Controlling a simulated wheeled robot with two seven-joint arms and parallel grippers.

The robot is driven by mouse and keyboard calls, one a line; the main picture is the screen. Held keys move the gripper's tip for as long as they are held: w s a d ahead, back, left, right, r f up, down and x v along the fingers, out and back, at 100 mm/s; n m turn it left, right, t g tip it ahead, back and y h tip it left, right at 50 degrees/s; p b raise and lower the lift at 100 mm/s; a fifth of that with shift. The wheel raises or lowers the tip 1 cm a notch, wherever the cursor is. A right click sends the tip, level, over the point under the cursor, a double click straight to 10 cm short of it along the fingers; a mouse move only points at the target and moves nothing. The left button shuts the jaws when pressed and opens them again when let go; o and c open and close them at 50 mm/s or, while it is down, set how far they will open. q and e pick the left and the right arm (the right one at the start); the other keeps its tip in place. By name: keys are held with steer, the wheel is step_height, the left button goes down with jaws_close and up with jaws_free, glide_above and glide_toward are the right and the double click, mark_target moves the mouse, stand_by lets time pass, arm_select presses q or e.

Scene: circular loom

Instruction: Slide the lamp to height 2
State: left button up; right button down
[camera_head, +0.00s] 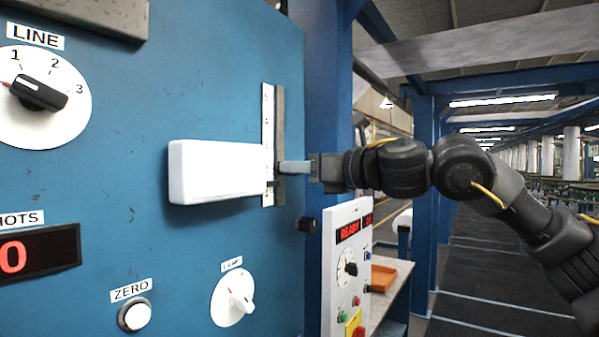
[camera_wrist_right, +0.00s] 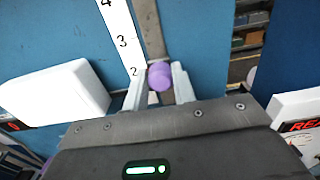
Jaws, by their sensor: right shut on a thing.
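The white box-shaped lamp (camera_head: 215,172) sits on the blue panel, beside a vertical slide rail (camera_head: 280,115) with a white scale strip (camera_head: 267,108). My right gripper (camera_head: 285,168) reaches in from the right at the rail's lower part. In the right wrist view the gripper (camera_wrist_right: 157,90) is shut on a purple knob (camera_wrist_right: 160,75) on the rail. The scale strip (camera_wrist_right: 119,32) there shows 2, 3 and 4, and the knob is about level with the 2. The lamp (camera_wrist_right: 58,82) is left of the gripper. My left gripper is not in view.
The panel also has a LINE dial (camera_head: 40,95), a red display (camera_head: 38,254), a ZERO button (camera_head: 135,315) and a small white dial (camera_head: 233,298). A control box (camera_head: 345,260) stands below my right arm, near an orange tray (camera_head: 390,272). An aisle is open at right.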

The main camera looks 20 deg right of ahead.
steer(key=c, duration=1.1)
jaws_free()
steer(key=shift+c, duration=0.2)
steer(key=shift+f, duration=0.1)
steer(key=b+v, duration=0.5)
steer(key=v, duration=0.5)
steer(key=shift+s+d, duration=0.2)
steer(key=shift+s, duration=0.1)
